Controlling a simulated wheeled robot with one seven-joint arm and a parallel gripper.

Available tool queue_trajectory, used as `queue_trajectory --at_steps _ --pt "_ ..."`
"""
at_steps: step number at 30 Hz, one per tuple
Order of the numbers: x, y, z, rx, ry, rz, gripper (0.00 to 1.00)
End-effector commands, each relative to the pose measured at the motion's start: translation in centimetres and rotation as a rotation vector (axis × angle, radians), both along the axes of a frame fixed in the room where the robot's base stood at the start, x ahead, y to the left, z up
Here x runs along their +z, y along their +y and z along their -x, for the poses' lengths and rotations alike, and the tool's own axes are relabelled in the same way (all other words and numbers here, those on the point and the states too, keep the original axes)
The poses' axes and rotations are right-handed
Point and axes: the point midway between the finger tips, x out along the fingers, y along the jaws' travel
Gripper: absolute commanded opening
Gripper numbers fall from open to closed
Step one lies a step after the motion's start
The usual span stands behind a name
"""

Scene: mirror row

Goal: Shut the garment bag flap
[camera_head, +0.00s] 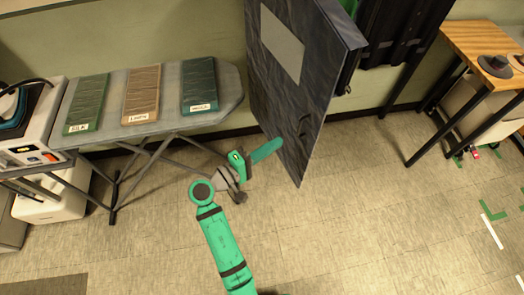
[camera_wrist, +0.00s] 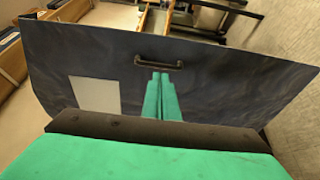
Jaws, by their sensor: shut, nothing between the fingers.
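The garment bag flap (camera_head: 325,70) is a dark, stiff panel with a pale rectangle on its face. It stands swung out from the dark garment bag (camera_head: 392,30) behind it. In the wrist view the flap (camera_wrist: 215,85) spans the picture, with a dark bar handle (camera_wrist: 158,64) near its top edge. My gripper (camera_head: 280,145) is shut and empty, in front of the flap's lower face. In the wrist view the closed fingertips (camera_wrist: 160,76) point at the flap just below the handle. I cannot tell if they touch it.
An ironing board (camera_head: 232,85) with several labelled folded cloths stands left of the flap, beside a white steam unit (camera_head: 50,100). A wooden table (camera_head: 480,42) with black legs stands at the right. The floor (camera_head: 370,210) between is clear.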

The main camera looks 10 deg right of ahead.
Motion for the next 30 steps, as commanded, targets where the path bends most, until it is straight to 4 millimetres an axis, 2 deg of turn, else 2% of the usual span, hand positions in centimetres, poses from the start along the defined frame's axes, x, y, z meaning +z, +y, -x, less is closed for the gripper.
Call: queue_trajectory --at_steps 1,6,12,30 --pt "0.0 -1.0 -0.4 -0.005 0.0 0.001 0.0" --pt "0.0 -3.4 -1.8 -0.004 0.0 0.001 0.0" --pt "-0.1 -5.2 -2.8 -0.001 0.0 0.0 0.0" --pt "-0.1 -5.9 -3.2 0.009 0.0 0.0 0.0"
